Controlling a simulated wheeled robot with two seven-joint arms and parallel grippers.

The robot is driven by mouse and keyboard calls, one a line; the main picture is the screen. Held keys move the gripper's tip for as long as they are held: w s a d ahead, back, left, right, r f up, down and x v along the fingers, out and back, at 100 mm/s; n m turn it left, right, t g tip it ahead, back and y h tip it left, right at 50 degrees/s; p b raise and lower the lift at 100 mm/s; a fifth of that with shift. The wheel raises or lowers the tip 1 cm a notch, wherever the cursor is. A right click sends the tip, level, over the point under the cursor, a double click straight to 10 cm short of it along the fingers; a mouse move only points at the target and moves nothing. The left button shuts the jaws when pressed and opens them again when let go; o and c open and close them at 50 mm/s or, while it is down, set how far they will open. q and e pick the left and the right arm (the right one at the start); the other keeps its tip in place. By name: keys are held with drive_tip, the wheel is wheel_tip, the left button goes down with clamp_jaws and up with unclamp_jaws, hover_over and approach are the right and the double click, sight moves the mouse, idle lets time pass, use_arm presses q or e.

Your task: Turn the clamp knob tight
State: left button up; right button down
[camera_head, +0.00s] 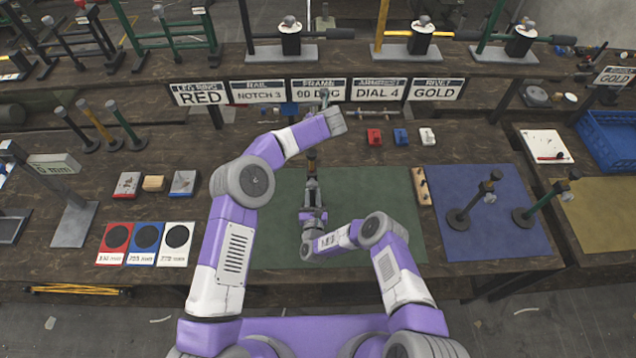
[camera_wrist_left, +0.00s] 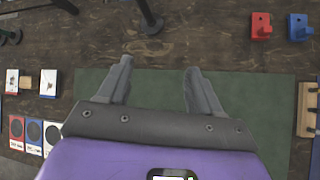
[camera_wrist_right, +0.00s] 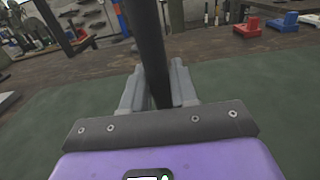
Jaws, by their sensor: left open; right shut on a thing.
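My right gripper (camera_head: 312,188) is low over the green mat, its fingers pointing away from me. In the right wrist view its fingers (camera_wrist_right: 160,90) are shut on a dark bar (camera_wrist_right: 150,45) that stands upright and runs out of the top of the picture. In the head view a dark post with a brownish part (camera_head: 311,158) rises just beyond this gripper. My left gripper (camera_head: 325,98) is higher and farther away. In the left wrist view its fingers (camera_wrist_left: 158,75) are wide apart and empty above the mat. I cannot clearly make out the clamp knob.
Red (camera_head: 374,137), blue (camera_head: 400,137) and white (camera_head: 427,137) blocks stand beyond the green mat (camera_head: 385,190). A wooden block with pegs (camera_head: 421,186) borders it at the right. Signs (camera_head: 318,90) line the back. Posts with round bases (camera_head: 128,125) stand at the left.

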use_arm(q)
drive_tip(key=w+a+f+h, duration=0.2)
drive_tip(key=a+f+h, duration=0.2)
drive_tip(key=f+h, duration=0.1)
drive_tip(key=n+g+h, duration=0.1)
drive_tip(key=n+h, duration=0.6)
drive_tip(key=h, duration=0.8)
approach(312, 185)
drive_tip(key=x, duration=0.4)
drive_tip(key=f+x, duration=0.1)
drive_tip(key=x, duration=0.7)
drive_tip(key=shift+w+f, duration=0.2)
drive_tip(key=shift+w, duration=0.1)
drive_tip(key=c, duration=1)
